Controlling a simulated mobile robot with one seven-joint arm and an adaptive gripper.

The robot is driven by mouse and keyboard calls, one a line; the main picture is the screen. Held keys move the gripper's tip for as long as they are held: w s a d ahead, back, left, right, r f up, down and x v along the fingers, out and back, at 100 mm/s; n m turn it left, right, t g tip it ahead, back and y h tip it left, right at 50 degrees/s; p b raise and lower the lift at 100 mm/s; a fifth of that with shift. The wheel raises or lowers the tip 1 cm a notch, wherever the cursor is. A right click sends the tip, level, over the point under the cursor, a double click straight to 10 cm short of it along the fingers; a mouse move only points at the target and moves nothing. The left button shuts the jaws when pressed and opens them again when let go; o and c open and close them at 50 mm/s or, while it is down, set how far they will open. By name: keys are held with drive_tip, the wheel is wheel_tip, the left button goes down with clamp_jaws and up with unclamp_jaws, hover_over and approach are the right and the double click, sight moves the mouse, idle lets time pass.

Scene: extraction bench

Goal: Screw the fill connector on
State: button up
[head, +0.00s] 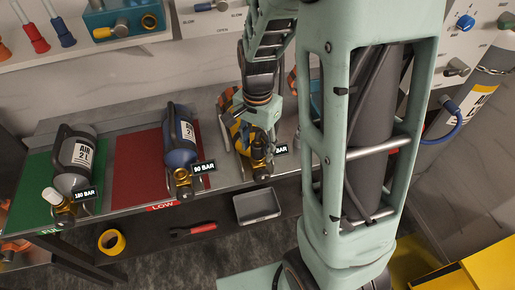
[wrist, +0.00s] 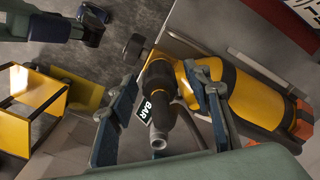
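The yellow air cylinder (head: 240,133) lies on the bench at the middle right, with its valve (head: 261,164) towards the front edge. In the wrist view, the yellow cylinder (wrist: 247,92) lies to the right. A black fitting with a grey nozzle (wrist: 158,138), seemingly the fill connector, stands at the valve end, its open tip towards my wrist camera. My gripper (wrist: 160,72) is open, its two fingers on either side of the black fitting with gaps visible. I cannot tell whether the fitting is threaded on. In the head view, my gripper (head: 264,132) is over the valve, partly hiding it.
A blue hose fitting (head: 449,104) is at the right. A grey tray (head: 257,206), a red-handled tool (head: 195,229) and yellow tape (head: 111,242) lie below.

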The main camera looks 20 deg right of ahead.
drive_tip(key=n+b, duration=0.1)
drive_tip(key=n, duration=0.2)
drive_tip(key=shift+n, duration=0.3)
drive_tip(key=n, duration=0.3)
drive_tip(key=shift+n, duration=0.3)
drive_tip(key=n, duration=0.6)
drive_tip(key=shift+n, duration=0.4)
drive_tip(key=n+p, duration=0.1)
drive_tip(key=n, duration=0.6)
drive_tip(key=shift+r, duration=0.1)
drive_tip(key=n+p, duration=0.2)
drive_tip(key=n, duration=0.2)
drive_tip(key=shift+n, duration=1.3)
